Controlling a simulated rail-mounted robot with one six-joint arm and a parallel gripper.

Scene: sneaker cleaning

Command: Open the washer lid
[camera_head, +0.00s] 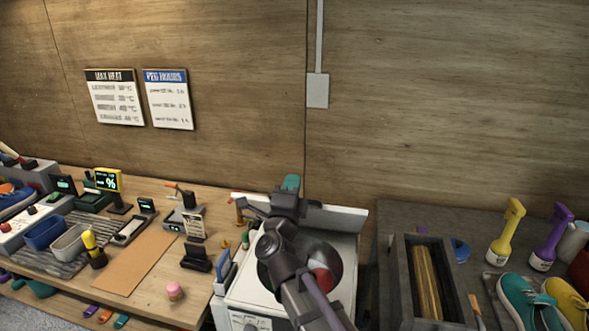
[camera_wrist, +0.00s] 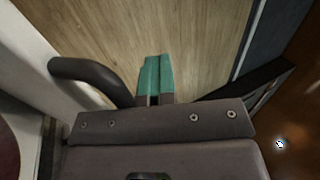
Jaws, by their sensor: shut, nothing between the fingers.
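The white washer (camera_head: 246,287) stands in the middle of the head view, between the wooden bench and the dark table. Its lid (camera_head: 340,217) stands raised along the back edge, near the wall. The round drum opening shows below it, with something red (camera_head: 322,279) inside; my arm hides part of the opening. My gripper (camera_head: 291,182) is above the lid's upper edge, close to the wall. Its teal fingertips, also in the wrist view (camera_wrist: 153,75), are shut together with nothing between them. I cannot tell whether the gripper touches the lid.
The wooden bench (camera_head: 135,262) at left holds bins, small displays and tools. The dark table at right bears a grey trough (camera_head: 408,290), a yellow spray bottle (camera_head: 505,232), a purple one (camera_head: 551,238) and sneakers (camera_head: 527,302). The wooden wall (camera_head: 450,100) is close behind the washer.

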